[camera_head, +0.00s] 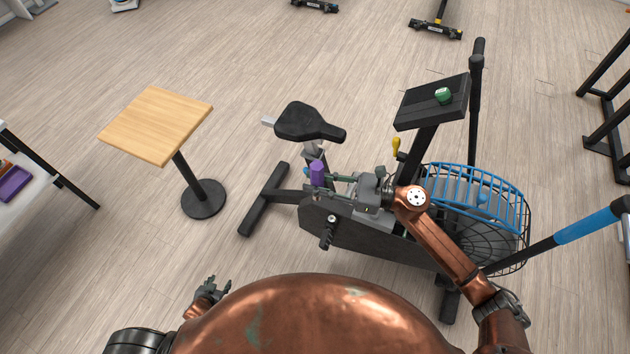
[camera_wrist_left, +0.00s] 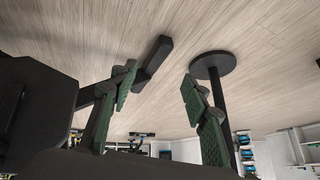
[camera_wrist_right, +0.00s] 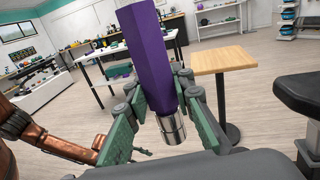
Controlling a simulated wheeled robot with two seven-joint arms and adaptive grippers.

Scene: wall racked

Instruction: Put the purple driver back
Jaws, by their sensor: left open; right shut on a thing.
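The purple driver (camera_head: 317,172) is in my right gripper (camera_head: 330,180), above the black exercise bike. In the right wrist view its purple handle (camera_wrist_right: 148,55) points up, slightly tilted, and a silver collar (camera_wrist_right: 172,128) shows at its lower end. The right fingers (camera_wrist_right: 162,118) are shut around the handle's lower part. My left gripper (camera_head: 210,290) is low near my body, open and empty. The left wrist view shows its fingers (camera_wrist_left: 158,90) spread apart, with only floor between them.
The exercise bike (camera_head: 360,232) stands below my right arm, with its saddle (camera_head: 305,121) behind the driver. A small wooden table (camera_head: 155,123) stands at left. A white table (camera_head: 45,208) with a purple tray (camera_head: 14,183) is at the far left. Floor between the tables is clear.

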